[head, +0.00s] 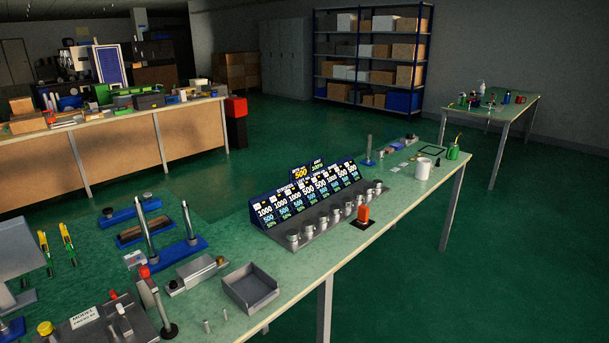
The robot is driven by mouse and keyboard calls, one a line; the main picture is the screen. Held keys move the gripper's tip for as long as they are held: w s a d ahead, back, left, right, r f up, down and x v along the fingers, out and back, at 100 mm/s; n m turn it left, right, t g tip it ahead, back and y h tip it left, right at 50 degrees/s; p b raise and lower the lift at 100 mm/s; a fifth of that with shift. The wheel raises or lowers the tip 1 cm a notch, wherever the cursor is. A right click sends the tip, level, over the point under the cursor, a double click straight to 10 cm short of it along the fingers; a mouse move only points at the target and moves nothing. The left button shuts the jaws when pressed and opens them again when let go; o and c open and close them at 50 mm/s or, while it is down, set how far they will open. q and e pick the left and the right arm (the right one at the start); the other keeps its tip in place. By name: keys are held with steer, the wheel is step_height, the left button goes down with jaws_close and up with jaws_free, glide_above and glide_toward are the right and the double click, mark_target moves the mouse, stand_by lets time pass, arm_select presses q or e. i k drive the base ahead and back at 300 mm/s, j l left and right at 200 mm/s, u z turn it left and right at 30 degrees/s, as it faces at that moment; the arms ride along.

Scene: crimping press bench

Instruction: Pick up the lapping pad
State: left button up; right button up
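I cannot surely tell which thing is the lapping pad. One flat candidate is a brown-topped dark slab (143,231) on the near left of the long green-topped bench (310,262). It lies between two blue bars, and a grey post stands in front of part of it. A small dark mat (368,224) under an orange object lies near the bench's front edge. Small flat pieces lie at the bench's far right end, too small to make out. Neither of my grippers is in view.
A stepped rack (340,213) with number cards and several metal cups fills the bench's middle. An empty grey tray (250,288) is at front. A white mug (424,169) and green can (453,151) stand at the far end. Green floor is open on the right.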

mark_target(363, 219)
steer(key=i+l+u, duration=0.1)
steer(key=u, duration=0.35)
steer(key=i+l+u, duration=0.1)
steer(key=l+u, duration=0.15)
steer(key=u, duration=0.2)
steer(key=l+u, duration=0.2)
steer(key=u, duration=0.2)
